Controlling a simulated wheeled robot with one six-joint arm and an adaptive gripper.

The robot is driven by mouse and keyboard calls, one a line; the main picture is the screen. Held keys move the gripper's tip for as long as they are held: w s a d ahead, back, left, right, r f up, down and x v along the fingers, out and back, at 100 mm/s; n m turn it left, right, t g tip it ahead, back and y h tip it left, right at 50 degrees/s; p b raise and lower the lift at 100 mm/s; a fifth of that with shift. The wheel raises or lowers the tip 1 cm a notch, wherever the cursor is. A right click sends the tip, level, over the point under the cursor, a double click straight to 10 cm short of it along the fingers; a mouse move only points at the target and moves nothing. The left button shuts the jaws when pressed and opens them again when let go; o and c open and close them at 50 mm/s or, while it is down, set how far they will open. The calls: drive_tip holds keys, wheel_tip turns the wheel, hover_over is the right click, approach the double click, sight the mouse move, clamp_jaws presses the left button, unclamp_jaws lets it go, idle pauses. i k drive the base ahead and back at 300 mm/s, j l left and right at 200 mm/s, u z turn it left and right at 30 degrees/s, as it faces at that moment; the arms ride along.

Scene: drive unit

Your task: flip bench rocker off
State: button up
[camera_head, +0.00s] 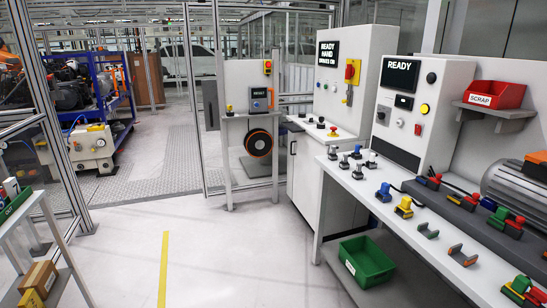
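The bench (437,243) runs along the right side, with a white control cabinet (441,103) standing at its back. The cabinet carries a lit display reading READY, a small dark screen, a black knob, a yellow round button (424,108) and a small red part (418,129). The red part looks like a rocker switch, but it is too small to tell its position. My gripper is not in view.
A taller white cabinet (328,84) stands left of the bench, with its own display and a red-and-yellow switch. Coloured fixtures cover the benchtop. A green bin (367,262) sits below. A red SCRAP bin (494,95) is on a shelf. The floor left of the bench is clear.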

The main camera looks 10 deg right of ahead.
sight(418, 130)
drive_tip(key=i+j+z, duration=0.1)
drive_tip(key=i+z, duration=0.3)
drive_tip(key=i, duration=0.15)
drive_tip(key=i+j+z, duration=0.75)
drive_tip(key=i, duration=0.25)
